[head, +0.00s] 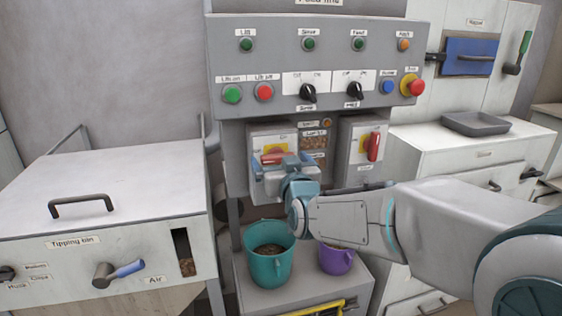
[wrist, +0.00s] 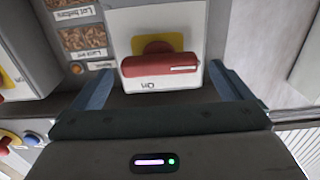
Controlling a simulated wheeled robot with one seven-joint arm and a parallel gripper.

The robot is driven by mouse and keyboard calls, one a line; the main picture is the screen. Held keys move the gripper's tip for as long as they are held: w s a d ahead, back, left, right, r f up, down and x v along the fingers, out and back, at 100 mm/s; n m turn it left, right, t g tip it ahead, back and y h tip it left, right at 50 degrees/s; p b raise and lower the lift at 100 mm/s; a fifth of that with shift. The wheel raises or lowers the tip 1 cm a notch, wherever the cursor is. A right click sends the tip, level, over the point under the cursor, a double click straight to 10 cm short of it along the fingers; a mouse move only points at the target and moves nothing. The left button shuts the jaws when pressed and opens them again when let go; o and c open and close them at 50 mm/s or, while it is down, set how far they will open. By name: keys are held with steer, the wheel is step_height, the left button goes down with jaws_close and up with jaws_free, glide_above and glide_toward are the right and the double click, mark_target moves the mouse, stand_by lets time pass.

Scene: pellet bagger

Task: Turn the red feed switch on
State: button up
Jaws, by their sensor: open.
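A red switch handle (head: 277,158) sits on a yellow plate on the left grey switch box under the control panel. In the wrist view the handle (wrist: 160,66) lies level, its white mark at the right end; an upside-down "ON" label is beside it. My gripper (head: 281,164) is in front of this box, open, with one finger beyond each end of the handle (wrist: 162,70). I see no contact. A second red handle (head: 373,147) stands upright on the right switch box. I cannot read a name on either box, so which is the feed switch is unclear.
Pellet windows (head: 314,143) lie between the boxes. The panel (head: 230,65) above carries knobs, buttons and a red mushroom button (head: 416,87). A teal bucket (head: 268,268) and a purple bucket (head: 336,260) stand below my arm. The tipping bin (head: 110,195) is at left.

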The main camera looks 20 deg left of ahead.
steer(key=shift+w, duration=0.15)
steer(key=c, duration=1)
